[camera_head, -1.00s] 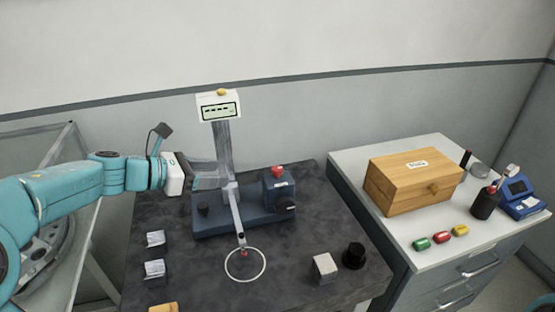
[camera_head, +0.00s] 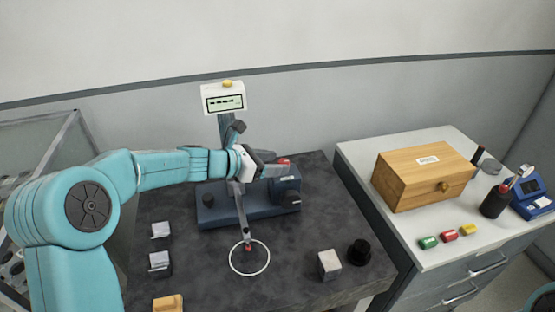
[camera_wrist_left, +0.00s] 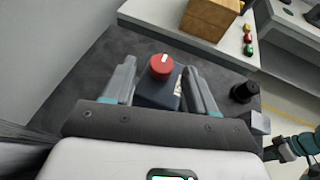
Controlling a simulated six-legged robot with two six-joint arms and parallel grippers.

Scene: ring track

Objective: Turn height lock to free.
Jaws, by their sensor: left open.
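The blue instrument base (camera_head: 232,211) stands on the dark table. At its right end is a block with a red knob (camera_head: 283,161) on top and a dark knob (camera_head: 291,197) on its front. The red knob also shows in the left wrist view (camera_wrist_left: 161,67), with a white mark. My left gripper (camera_head: 288,170) is open beside the red knob in the head view. In the wrist view the knob appears between the two spread fingers, with no clear contact. No label naming the height lock is readable. Parts of my right arm show, but its jaws are unclear.
The grey column carries a display (camera_head: 223,98) behind my left arm. A thin arm reaches down to a white ring (camera_head: 249,270). A grey cube (camera_head: 329,265) and black cylinder (camera_head: 359,252) stand at right. A wooden box (camera_head: 410,190) stands on the side cabinet.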

